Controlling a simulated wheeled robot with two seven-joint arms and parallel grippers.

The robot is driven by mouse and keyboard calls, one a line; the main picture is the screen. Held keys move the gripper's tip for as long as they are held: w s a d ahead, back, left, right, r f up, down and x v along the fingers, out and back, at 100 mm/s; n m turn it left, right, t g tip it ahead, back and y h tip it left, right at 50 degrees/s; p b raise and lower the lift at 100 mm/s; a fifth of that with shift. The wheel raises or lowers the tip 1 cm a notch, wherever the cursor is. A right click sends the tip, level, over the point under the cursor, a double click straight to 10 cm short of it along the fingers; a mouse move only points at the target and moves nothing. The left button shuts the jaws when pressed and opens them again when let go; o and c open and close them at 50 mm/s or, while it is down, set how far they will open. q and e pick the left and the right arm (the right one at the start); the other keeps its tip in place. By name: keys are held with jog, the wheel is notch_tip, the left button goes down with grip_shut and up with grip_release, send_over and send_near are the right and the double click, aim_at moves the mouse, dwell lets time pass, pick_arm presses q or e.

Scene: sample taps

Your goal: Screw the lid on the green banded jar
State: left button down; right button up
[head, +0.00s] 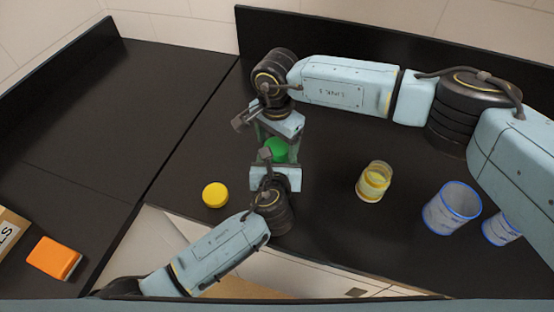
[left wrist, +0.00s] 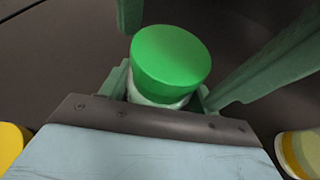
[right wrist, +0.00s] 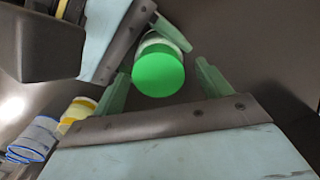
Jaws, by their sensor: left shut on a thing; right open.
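The green lid (head: 277,150) sits on top of a pale jar (left wrist: 158,99), whose band is hidden. My left gripper (head: 272,163) is shut on the jar's body below the lid; its fingers show on both sides of the jar in the left wrist view. My right gripper (head: 276,136) is open at the lid, with one finger on each side of it in the right wrist view (right wrist: 165,88); the fingers look apart from the lid. I cannot tell how tightly the lid is seated.
A yellow lid (head: 215,195) lies on the dark counter to the left. An open yellow-banded jar (head: 373,182) stands to the right, with two blue-rimmed cups (head: 451,209) (head: 501,228) beyond it. An orange box (head: 54,258) lies at the far left. The left counter is mostly clear.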

jog(key=c, duration=1)
jog(key=m, duration=0.6)
jog(key=shift+w+r, duration=0.1)
jog(key=shift+c, duration=0.2)
jog(key=o, duration=1)
jog(key=shift+o, duration=0.4)
jog(key=shift+s, duration=0.25)
